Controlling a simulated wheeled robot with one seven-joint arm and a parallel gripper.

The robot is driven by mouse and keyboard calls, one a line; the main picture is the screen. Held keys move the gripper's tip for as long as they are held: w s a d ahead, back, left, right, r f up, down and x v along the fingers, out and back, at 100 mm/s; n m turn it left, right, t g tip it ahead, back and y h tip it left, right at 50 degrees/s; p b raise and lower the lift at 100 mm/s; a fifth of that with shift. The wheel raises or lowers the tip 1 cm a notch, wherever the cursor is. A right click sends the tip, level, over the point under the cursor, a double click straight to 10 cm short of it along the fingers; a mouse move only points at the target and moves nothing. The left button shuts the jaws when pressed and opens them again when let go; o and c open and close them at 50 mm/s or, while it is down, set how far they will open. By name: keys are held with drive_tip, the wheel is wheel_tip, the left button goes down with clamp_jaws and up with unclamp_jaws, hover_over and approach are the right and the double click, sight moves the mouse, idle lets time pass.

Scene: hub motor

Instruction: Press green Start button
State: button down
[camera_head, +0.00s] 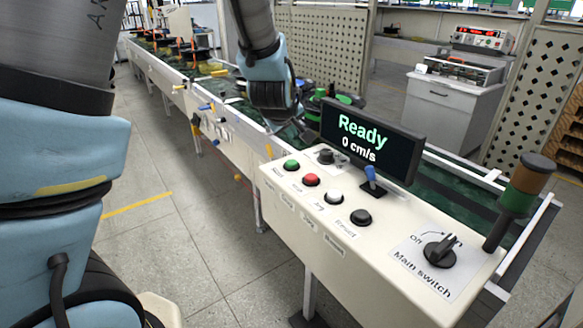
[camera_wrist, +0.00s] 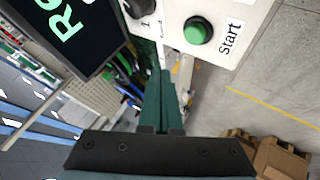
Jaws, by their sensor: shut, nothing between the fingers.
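The green Start button (camera_head: 291,165) is a round cap at the far left of the white control panel. It also shows large at the top of the wrist view (camera_wrist: 197,31), with the label "Start" beside it. My gripper (camera_wrist: 162,100) is shut and empty at the lower middle of the wrist view, apart from the button. In the head view my arm's end hangs over the conveyor side, behind and above the button; its fingertips are hard to make out there.
The panel also holds a red button (camera_head: 311,180), a white button (camera_head: 335,197), a black button (camera_head: 360,217) and a main switch (camera_head: 440,252). A screen (camera_head: 370,140) reading "Ready, 0 cm/s" stands behind them. A signal tower (camera_head: 519,197) rises at the right.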

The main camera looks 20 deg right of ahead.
sight(292, 164)
drive_tip(key=shift+f+b, duration=1.85)
drive_tip(key=shift+f, duration=0.9)
drive_tip(key=shift+f, duration=0.1)
drive_tip(key=shift+f+b, duration=0.3)
drive_tip(key=shift+b, duration=0.1)
